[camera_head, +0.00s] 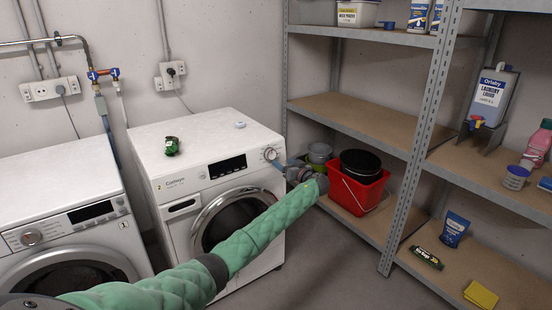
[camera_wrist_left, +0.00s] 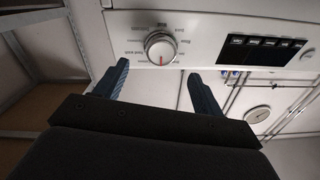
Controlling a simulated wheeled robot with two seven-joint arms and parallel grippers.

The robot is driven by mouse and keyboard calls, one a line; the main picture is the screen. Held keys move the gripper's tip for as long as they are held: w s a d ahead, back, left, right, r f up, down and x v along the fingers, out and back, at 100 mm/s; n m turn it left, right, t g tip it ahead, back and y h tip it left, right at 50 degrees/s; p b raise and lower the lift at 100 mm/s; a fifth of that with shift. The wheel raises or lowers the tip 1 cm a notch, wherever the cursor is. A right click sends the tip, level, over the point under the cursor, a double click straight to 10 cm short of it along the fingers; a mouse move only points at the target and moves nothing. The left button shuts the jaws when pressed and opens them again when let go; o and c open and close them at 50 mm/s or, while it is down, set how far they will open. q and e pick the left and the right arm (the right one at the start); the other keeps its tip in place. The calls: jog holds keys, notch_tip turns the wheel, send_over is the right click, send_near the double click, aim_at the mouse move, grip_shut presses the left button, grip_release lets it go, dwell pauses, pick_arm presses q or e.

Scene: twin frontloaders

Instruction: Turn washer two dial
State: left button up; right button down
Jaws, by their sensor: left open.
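The right washer (camera_head: 215,160) is white, with its dial (camera_head: 270,154) at the right end of the front panel. The left washer (camera_head: 60,200) has its own dial (camera_head: 32,237) at the left of its panel. My left gripper (camera_head: 284,164) is at the right washer's dial. In the left wrist view, the open fingers (camera_wrist_left: 157,75) point at the round silver dial (camera_wrist_left: 160,47), which shows just beyond and between the tips, apart from them. Its red mark points down in that picture. My right gripper is not in view.
A red bucket (camera_head: 355,192) with a black one inside stands on the low shelf right of my gripper. A metal shelf unit (camera_head: 397,170) fills the right side. A green item (camera_head: 172,146) and a small white disc (camera_head: 240,125) lie on the right washer.

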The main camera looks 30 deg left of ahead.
aim_at(272, 156)
pick_arm(q)
jog(key=shift+p+x, duration=0.4)
jog(key=shift+x, duration=3.35)
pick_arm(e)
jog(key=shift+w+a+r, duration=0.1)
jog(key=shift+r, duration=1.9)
pick_arm(q)
jog(key=shift+s, duration=0.1)
jog(key=c, duration=1)
